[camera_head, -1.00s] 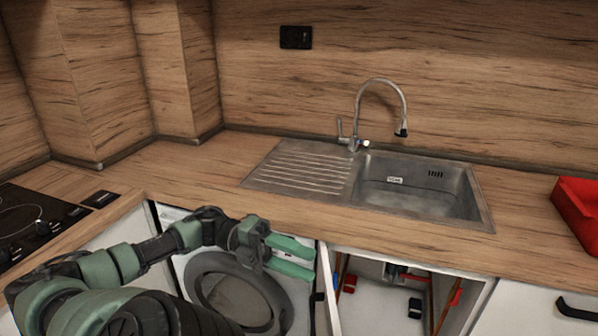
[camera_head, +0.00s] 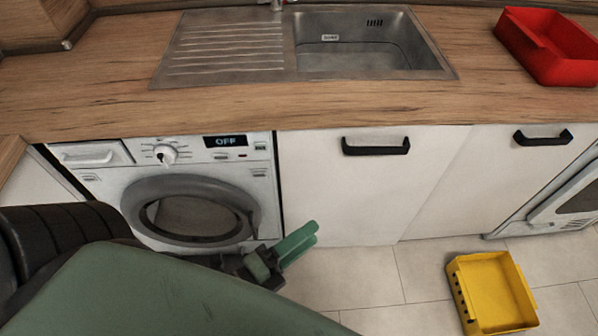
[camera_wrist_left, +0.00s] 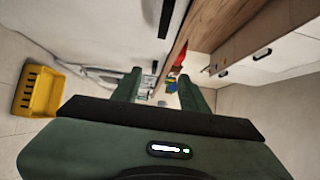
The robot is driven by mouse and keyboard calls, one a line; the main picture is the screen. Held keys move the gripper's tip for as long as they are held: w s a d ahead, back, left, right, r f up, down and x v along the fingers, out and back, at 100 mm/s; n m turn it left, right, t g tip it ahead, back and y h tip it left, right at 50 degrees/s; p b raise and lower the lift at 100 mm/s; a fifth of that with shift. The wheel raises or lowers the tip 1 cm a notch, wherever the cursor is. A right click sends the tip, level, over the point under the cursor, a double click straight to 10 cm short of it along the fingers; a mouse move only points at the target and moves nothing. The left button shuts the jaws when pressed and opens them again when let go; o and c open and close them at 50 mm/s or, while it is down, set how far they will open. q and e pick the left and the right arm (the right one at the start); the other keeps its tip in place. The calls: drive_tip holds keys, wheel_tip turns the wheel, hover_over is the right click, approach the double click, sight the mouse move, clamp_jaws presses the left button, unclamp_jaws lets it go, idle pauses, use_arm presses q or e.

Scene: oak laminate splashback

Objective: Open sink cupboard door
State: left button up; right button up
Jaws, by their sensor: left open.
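The sink cupboard door (camera_head: 350,200) is a white panel under the sink, flush with the front, so it looks shut. Its black bar handle (camera_head: 376,147) sits near the top edge. My left gripper (camera_head: 312,234) is open and empty, low in front of the door's lower left corner, below and left of the handle. In the left wrist view a black handle (camera_wrist_left: 166,18) shows on a pale front at the top, beyond the gripper's fingers (camera_wrist_left: 162,76). My right gripper is in no view.
The washing machine (camera_head: 200,215) is left of the door. Another white front with a black handle (camera_head: 543,138) is to the right. A yellow crate (camera_head: 490,290) stands on the floor at right, where other floor is clear. A red bin (camera_head: 545,50) is on the worktop.

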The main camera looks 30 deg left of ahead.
use_arm(q)
drive_tip(key=p+x, duration=0.1)
drive_tip(key=x, duration=0.7)
drive_tip(key=shift+d+y+p, duration=0.25)
drive_tip(key=shift+y+p, duration=0.05)
drive_tip(key=shift+w+r, duration=0.1)
clamp_jaws()
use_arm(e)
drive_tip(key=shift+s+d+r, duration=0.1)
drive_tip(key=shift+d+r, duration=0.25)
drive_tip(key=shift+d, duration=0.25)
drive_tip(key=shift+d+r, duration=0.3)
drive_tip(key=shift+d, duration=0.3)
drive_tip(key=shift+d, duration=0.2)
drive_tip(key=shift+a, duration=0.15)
